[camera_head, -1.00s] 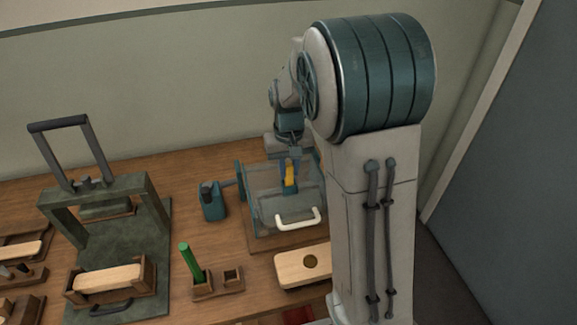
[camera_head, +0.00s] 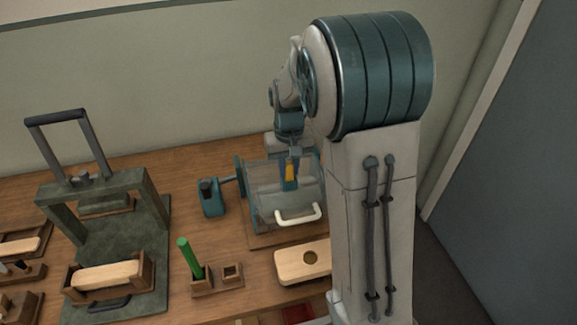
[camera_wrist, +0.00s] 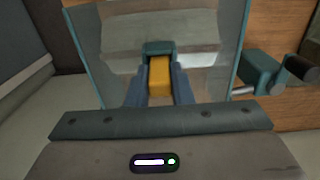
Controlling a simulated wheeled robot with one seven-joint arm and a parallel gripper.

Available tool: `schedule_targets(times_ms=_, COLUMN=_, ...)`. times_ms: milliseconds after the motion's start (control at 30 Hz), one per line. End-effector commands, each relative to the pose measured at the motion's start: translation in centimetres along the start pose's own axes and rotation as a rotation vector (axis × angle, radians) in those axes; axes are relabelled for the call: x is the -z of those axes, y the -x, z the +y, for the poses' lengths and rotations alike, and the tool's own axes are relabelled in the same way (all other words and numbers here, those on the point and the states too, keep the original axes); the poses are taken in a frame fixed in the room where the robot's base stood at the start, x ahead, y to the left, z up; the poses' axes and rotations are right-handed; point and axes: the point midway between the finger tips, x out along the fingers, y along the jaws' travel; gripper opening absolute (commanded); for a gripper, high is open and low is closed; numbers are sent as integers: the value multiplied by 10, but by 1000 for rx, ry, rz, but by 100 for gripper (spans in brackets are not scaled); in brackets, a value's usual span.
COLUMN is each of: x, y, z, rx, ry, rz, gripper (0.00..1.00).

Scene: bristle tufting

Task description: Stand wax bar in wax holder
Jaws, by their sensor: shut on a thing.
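The wax bar appears to be the yellow-orange block (camera_head: 290,172), also seen in the wrist view (camera_wrist: 160,77). My gripper (camera_wrist: 160,88) is shut on it, with a blue finger on each side. In the head view my gripper (camera_head: 290,183) is at the clear-walled box (camera_head: 262,205); how deep it is inside I cannot tell. A small wooden holder (camera_head: 203,288) with two sockets, likely the wax holder, stands in front of the box. A green stick (camera_head: 189,257) leans in its left socket; the right socket looks empty.
A pale wooden block with a round hole (camera_head: 303,262) lies right of the holder. A teal device (camera_head: 211,199) stands left of the box, which has a white handle (camera_head: 298,216). A dark press frame (camera_head: 100,200) stands at left. Bare table separates press and holder.

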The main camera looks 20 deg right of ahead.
Motion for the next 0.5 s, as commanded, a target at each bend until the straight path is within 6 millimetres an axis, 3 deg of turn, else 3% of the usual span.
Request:
schedule_targets(times_ms=467, x=0, y=-7, z=0, rx=0, ry=0, rz=0, gripper=0)
schedule_targets(times_ms=500, x=0, y=-6, z=0, rx=0, ry=0, rz=0, gripper=28)
